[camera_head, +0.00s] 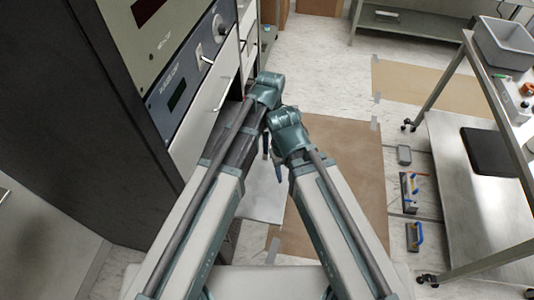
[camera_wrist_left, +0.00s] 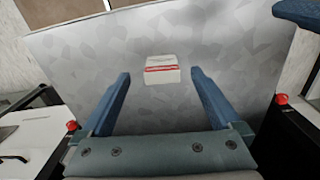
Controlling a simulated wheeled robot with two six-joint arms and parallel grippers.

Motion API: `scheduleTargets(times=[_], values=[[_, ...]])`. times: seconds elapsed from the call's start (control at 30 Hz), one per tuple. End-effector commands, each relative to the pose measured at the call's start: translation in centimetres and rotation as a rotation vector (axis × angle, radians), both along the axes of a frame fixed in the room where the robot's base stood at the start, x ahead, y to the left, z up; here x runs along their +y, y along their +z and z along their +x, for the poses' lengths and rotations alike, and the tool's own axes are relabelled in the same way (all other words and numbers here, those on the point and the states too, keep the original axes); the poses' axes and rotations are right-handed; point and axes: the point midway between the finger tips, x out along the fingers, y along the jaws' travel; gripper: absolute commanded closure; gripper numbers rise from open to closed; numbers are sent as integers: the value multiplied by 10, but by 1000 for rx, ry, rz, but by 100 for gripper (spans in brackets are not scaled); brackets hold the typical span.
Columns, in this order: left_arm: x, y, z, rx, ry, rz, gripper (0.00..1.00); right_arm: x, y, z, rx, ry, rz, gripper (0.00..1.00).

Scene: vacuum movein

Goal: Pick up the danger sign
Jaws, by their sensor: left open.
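A small white sign with a red band (camera_wrist_left: 161,69), its lettering too small to read, shows in the left wrist view against a grey mottled panel (camera_wrist_left: 80,55). My left gripper (camera_wrist_left: 160,95) is open, with its two blue fingers on either side of the sign in that view and nothing between them. I cannot tell how far the fingertips are from the sign. In the head view the left gripper (camera_head: 265,147) points down beside the cabinet, mostly hidden by my arms. The sign does not show there. My right gripper is mostly hidden below its wrist.
A tall cabinet with drawers (camera_head: 202,130) stands close on the left. Brown sheets (camera_head: 350,160) lie taped to the pale floor. Blue-handled tools (camera_head: 410,190) lie on the floor at the right, beside a metal cart (camera_head: 455,150) with a grey bin (camera_head: 503,42).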

Motion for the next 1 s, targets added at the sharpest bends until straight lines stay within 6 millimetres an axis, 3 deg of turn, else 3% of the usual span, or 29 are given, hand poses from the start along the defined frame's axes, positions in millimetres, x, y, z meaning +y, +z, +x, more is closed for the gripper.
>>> scheduleTargets(times=[0.27,0.63,0.93,1.0], values=[[2,-9,0,0,0,0,3,0,-9,0,0,0,0,50],[9,-51,0,0,0,0,3,0,-51,0,0,0,0,50],[9,-51,0,0,0,0,3,0,-51,0,0,0,0,50],[9,-51,0,0,0,0,13,0,-51,0,0,0,0,50]])
